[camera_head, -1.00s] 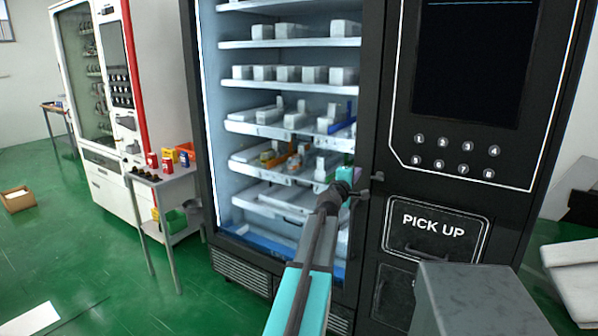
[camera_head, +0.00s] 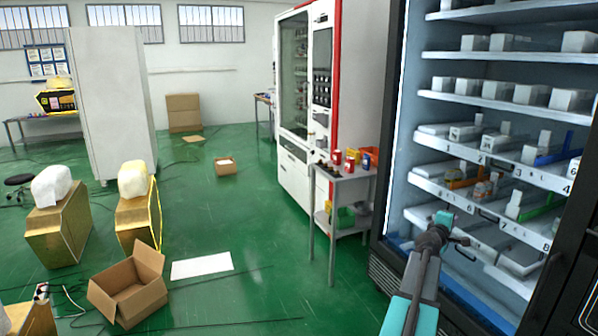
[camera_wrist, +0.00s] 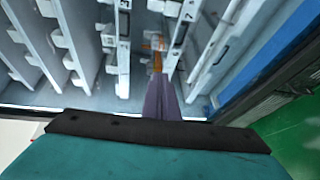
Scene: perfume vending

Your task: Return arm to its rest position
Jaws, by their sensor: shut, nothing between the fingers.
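My arm reaches up from the lower right of the head view. My gripper (camera_head: 443,217) is at its end, in front of the lower left part of the open vending machine (camera_head: 390,180). In the wrist view its dark fingers (camera_wrist: 161,98) are together with nothing between them. They point toward the numbered shelves (camera_wrist: 122,60). I cannot tell the exact gap between the fingertips and the shelf fronts.
Shelves with white boxes (camera_head: 530,93) and orange items (camera_head: 455,173) are close to my gripper. A small metal table (camera_head: 345,172) stands left of the machine. An open cardboard box (camera_head: 128,285) and a white sheet (camera_head: 202,265) lie on the green floor.

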